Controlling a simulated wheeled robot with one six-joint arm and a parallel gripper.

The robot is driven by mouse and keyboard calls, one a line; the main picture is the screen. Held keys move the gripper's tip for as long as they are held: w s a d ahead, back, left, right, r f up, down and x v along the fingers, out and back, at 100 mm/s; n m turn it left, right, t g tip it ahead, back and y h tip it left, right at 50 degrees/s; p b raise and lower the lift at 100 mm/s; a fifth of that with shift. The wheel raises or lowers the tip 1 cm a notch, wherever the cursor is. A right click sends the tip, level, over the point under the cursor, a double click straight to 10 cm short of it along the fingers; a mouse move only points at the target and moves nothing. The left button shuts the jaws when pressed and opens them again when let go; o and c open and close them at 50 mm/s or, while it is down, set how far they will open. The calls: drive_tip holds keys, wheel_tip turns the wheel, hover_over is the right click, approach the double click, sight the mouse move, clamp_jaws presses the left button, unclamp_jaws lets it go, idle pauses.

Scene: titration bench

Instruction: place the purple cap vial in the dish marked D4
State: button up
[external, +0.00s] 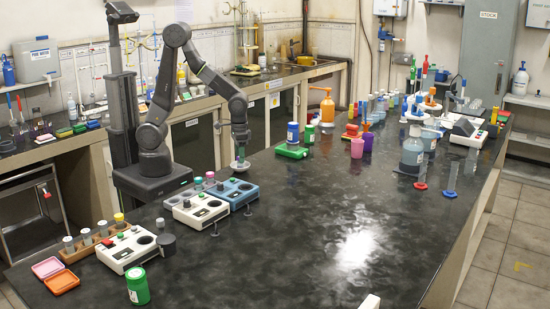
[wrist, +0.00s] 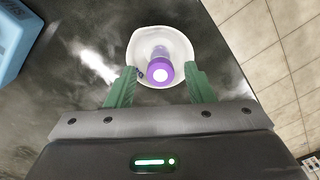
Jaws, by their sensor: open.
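The purple cap vial (wrist: 160,68) is in the white dish (wrist: 146,40) in the wrist view, with its purple cap facing the camera. My gripper (wrist: 160,82) is open, with one green finger on each side of the vial and small gaps between them. The vial cannot be made out there.
A blue instrument (external: 234,192) stands close in front of the dish, with a white one (external: 200,211) to its left. A green-based bottle (external: 292,136) stands to the right. The middle of the bench (external: 310,220) is clear.

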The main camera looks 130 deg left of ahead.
wheel_tip(320, 180, up, 10)
drive_tip(key=shift+r, duration=0.25)
drive_tip(key=shift+f, duration=0.1)
wheel_tip(320, 180, down, 13)
drive_tip(key=shift+s+r+b, duration=0.1)
drive_tip(key=shift+b, duration=0.2)
drive_tip(key=shift+r, duration=2.3)
